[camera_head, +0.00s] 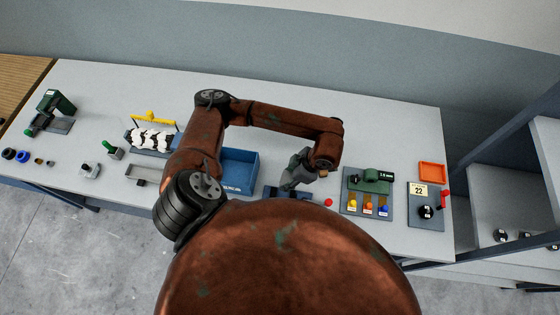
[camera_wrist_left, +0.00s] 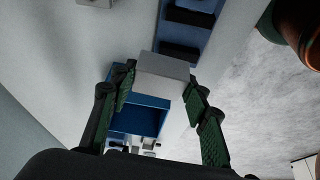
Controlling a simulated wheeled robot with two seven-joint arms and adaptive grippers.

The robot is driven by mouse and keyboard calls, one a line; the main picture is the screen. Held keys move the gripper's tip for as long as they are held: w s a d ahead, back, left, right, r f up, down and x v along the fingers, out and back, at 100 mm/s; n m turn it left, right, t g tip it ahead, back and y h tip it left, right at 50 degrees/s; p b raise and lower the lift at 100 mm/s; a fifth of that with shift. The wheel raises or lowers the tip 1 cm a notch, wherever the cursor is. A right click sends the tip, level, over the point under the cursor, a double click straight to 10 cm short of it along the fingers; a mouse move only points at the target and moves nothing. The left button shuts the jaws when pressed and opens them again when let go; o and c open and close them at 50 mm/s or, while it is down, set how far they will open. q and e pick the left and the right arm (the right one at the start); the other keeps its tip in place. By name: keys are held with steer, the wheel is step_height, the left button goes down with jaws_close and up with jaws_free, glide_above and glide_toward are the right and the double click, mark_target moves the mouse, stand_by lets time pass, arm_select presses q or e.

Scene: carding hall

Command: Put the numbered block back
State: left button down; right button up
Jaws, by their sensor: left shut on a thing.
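My left gripper (camera_head: 290,182) hangs over the workbench, left of the green fixture. In the left wrist view my left gripper (camera_wrist_left: 162,76) has its two green-padded fingers shut on a plain grey block (camera_wrist_left: 165,66). No number shows on the block's visible faces. In the head view the gripper hides most of the block. A dark blue rack (camera_head: 272,190) lies close to the gripper at the bench's front; in the wrist view the blue rack (camera_wrist_left: 205,42) shows dark slots just past the block. My right gripper is not in view.
An open blue bin (camera_head: 254,165) stands just left of the gripper. A plate with a green fixture (camera_head: 370,176) and a panel marked 22 (camera_head: 419,190) stand to the right. A small red button (camera_head: 328,202) is near the gripper. The bench behind is clear.

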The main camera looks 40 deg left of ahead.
arm_select(q)
steer(key=shift+s+a+n, duration=0.15)
steer(key=shift+s+n, duration=0.15)
steer(key=shift+n, duration=0.1)
steer(key=shift+w+a+f, duration=0.15)
steer(key=shift+a+f, duration=0.1)
steer(key=w+a+f+p, duration=0.1)
steer(key=w+a+f, duration=0.3)
steer(key=w+a+f+p, duration=0.1)
steer(key=w+a+f, duration=0.3)
steer(key=shift+w+a+p, duration=0.2)
steer(key=shift+w+p, duration=0.1)
steer(key=shift+p, duration=0.1)
steer(key=shift+w+a+f, duration=0.3)
steer(key=shift+f, duration=0.25)
step_height(320, 180, down, 3)
steer(key=shift+w+a+f+p, duration=0.1)
steer(key=shift+f+p, duration=0.1)
steer(key=shift+p, duration=0.15)
